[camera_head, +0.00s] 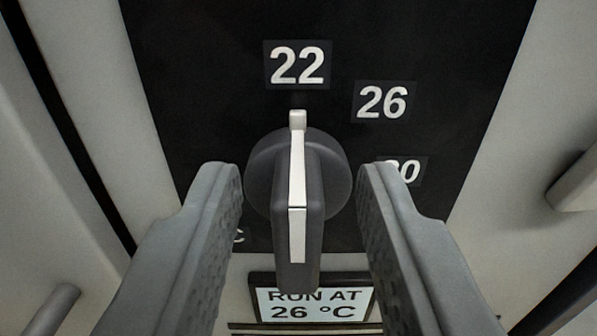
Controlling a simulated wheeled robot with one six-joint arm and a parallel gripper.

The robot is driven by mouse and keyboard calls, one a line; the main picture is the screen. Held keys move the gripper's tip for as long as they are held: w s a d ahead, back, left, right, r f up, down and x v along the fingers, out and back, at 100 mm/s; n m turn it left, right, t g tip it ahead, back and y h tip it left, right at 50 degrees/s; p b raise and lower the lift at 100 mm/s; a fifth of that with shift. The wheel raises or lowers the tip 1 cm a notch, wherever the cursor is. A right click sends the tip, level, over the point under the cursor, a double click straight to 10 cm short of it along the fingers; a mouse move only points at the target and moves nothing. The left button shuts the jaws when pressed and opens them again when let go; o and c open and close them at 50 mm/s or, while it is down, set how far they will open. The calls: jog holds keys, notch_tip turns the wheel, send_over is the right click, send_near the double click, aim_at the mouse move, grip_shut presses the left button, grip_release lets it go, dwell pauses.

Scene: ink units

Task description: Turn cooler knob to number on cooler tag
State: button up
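The cooler knob (314,232) is dark grey with a round base and a raised bar handle. Its white pointer stripe points straight up at the number 22 (297,65). The number 26 (383,101) sits up and to the right, and the number 30 (407,171) is lower right, partly hidden by my right finger. The cooler tag (314,303) below the knob reads "RUN AT 26 °C". My gripper (298,190) is open, with one finger on each side of the knob and visible gaps between the fingers and the handle.
The black dial panel (200,60) is set in a light grey housing (85,60). A grey bar-like part (578,182) sticks out at the right edge. A rounded grey part (55,310) is at lower left. Part of a "C" mark shows beside the left finger.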

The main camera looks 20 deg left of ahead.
jog(key=shift+c, duration=0.4)
grip_shut()
jog(key=shift+m, duration=0.3)
jog(key=m, duration=0.3)
jog(key=shift+d+m, duration=0.15)
jog(key=shift+m, duration=0.15)
jog(key=shift+w+d+f+m, duration=0.1)
jog(key=shift+m, duration=1.05)
jog(key=shift+d+f+m, duration=0.1)
jog(key=shift+m, duration=1.05)
jog(key=shift+o, duration=0.4)
grip_release()
